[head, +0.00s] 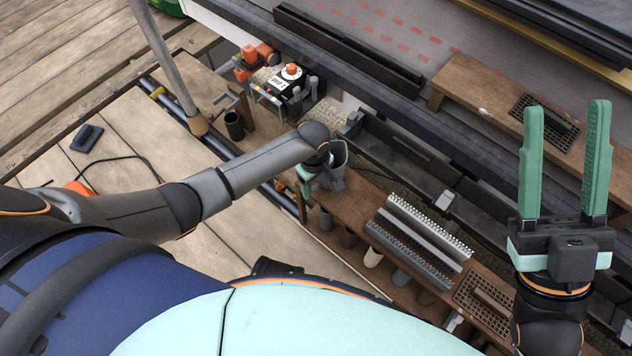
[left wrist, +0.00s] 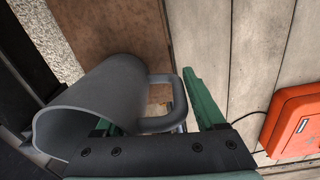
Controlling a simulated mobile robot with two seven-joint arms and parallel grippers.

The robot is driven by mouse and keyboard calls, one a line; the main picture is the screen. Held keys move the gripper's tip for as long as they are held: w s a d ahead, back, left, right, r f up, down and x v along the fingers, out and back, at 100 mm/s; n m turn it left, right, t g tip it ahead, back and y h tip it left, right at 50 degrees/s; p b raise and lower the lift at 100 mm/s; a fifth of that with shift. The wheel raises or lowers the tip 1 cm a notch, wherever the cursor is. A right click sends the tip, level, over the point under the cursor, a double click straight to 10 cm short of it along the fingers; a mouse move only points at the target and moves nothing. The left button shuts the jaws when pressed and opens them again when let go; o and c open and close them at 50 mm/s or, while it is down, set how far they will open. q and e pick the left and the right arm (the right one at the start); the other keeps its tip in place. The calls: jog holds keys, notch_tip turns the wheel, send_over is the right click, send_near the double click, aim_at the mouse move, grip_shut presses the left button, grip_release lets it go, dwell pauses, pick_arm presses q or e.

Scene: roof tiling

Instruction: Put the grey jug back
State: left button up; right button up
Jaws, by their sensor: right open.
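The grey jug (head: 336,168) is at the brown plank shelf, just beyond my left wrist in the head view. Its wide mouth shows at the top. In the left wrist view the jug (left wrist: 105,95) lies across the left half, with its loop handle (left wrist: 160,123) to the right. My left gripper (left wrist: 158,115) has its fingers spread apart, with the handle between them; one finger is partly hidden by the jug. I cannot tell whether the jug's base touches the plank. My right gripper (head: 564,160) is open and empty above the right end of the shelf.
Ridged grey metal strips (head: 418,240) and a grate (head: 485,302) lie on the plank to the right. Several cups, among them a cream one (head: 373,257), sit along its near edge. A black-and-white device (head: 291,82) stands left of the jug. An orange case (left wrist: 294,122) shows at right.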

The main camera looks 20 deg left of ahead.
pick_arm(q)
jog(key=shift+o, duration=1.4)
